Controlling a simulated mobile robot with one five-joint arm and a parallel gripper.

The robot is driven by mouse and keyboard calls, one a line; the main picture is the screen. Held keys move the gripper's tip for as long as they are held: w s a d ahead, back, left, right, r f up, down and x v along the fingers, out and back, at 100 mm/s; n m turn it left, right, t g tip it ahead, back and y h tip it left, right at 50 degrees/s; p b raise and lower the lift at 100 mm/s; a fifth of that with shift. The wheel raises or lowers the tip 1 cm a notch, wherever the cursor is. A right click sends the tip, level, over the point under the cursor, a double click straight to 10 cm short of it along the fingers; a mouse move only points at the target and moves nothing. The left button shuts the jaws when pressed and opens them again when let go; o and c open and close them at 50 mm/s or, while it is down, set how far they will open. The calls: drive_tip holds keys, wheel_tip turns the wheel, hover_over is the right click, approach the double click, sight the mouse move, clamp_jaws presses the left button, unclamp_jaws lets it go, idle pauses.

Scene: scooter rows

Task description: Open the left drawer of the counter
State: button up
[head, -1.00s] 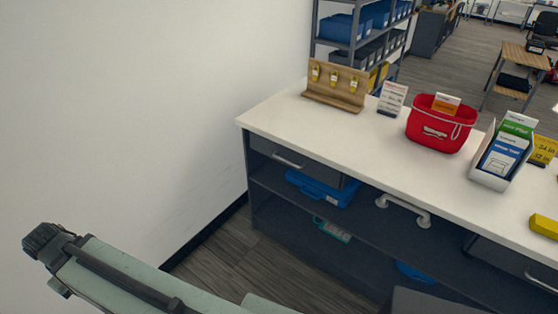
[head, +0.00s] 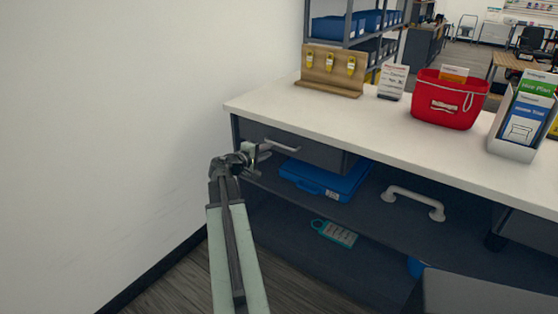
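The counter (head: 400,138) has a white top and dark body. Its left drawer (head: 315,150) is a dark grey front under the top at the left, with a pale bar handle (head: 282,145). The drawer looks shut. My gripper (head: 264,152) is at the end of my raised arm, just left of the handle and close to it in the picture. I cannot tell whether it touches the handle. The fingers are small here, and whether they are open or shut is unclear.
A blue case (head: 325,181) and a teal tag (head: 335,233) lie on shelves below the drawer. A white grab handle (head: 414,202) is right of the case. A key board (head: 331,70), card stand (head: 392,81) and red basket (head: 449,98) stand on top. A white wall (head: 110,130) rises at left.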

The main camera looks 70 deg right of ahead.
sight(279, 145)
drive_tip(key=b+x, duration=0.1)
drive_tip(key=x, duration=0.7)
drive_tip(key=shift+s+r, duration=0.1)
drive_tip(key=shift+s, duration=0.05)
clamp_jaws()
idle(1.1)
